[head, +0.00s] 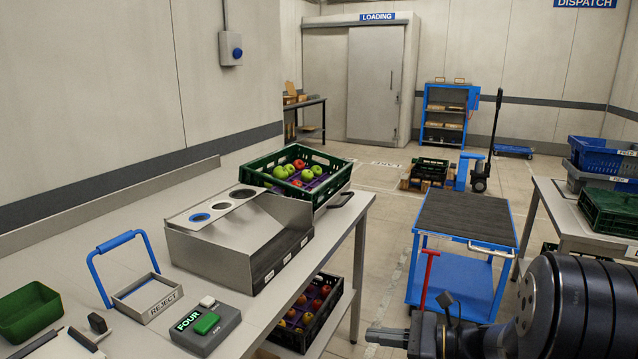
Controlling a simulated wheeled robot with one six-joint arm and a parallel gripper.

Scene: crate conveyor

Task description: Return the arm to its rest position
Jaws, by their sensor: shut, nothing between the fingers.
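My arm comes in at the bottom right, with its dark ribbed body close to the camera. My gripper (376,337) points left near the bottom edge, over the floor between the workbench and the blue cart. Its grey fingers are together with nothing seen between them. It is apart from the bench and touches nothing that I can see. The lower part of the arm is cut off by the frame.
The workbench (345,215) at left holds a green crate (335,185) of apples, a steel sorting box (215,250), a REJECT frame (150,305) and a button box (205,328). A blue cart (465,215) stands close beyond my arm. A table with crates (610,215) is at right.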

